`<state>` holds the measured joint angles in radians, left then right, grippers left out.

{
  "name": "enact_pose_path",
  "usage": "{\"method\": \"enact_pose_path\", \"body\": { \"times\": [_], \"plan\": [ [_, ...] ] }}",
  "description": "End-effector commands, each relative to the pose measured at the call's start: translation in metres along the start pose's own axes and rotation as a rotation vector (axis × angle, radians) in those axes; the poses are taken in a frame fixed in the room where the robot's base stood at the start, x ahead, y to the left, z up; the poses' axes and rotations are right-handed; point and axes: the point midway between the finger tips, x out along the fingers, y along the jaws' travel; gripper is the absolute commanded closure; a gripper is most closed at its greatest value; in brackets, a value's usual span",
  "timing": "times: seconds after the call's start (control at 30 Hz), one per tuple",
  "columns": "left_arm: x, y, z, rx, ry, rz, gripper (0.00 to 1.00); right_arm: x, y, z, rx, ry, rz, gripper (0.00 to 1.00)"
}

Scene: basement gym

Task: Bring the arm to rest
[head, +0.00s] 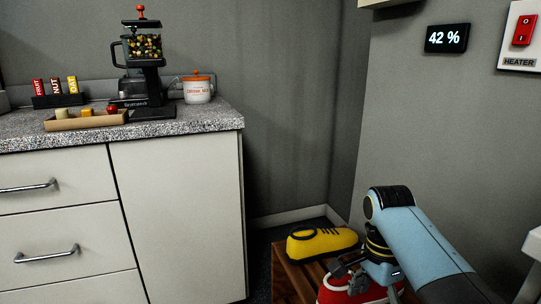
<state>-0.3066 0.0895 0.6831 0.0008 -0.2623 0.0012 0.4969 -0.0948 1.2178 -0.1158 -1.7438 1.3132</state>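My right arm comes in from the right, and its gripper (347,272) is low at the bottom right, over a red shoe (345,294). The fingers are small and partly hidden by the wrist. I cannot tell whether they are open, shut or touching the shoe. The red shoe is cut by the lower picture edge. A yellow shoe (322,242) lies just behind it, apart from the gripper, on a brown slatted wooden bench (288,279). My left gripper is not in view.
A speckled counter (200,122) on white drawers and a cupboard (180,205) fills the left. It bears a dispenser (143,45), a lidded pot (198,88), a tray (85,121) and a bar rack (57,100). The wall holds a heater switch (522,32) and a display (447,38).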

Motion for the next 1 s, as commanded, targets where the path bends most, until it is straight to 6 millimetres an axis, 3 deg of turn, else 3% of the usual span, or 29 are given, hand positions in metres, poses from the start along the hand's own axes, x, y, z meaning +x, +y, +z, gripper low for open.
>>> {"method": "enact_pose_path", "body": {
  "times": [0.37,0.63,0.77,1.0],
  "plan": [
    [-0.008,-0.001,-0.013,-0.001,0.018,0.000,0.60,0.051,0.061,0.008,0.003,-0.021,0.127,0.06],
    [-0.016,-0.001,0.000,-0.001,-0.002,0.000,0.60,0.119,0.141,0.017,-0.020,-0.044,0.255,0.06],
    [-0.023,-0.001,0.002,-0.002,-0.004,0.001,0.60,0.171,0.205,0.024,-0.094,-0.061,0.308,0.06],
    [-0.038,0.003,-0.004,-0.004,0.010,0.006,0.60,0.275,0.374,0.043,-0.419,-0.107,0.312,0.06]
  ]
}}
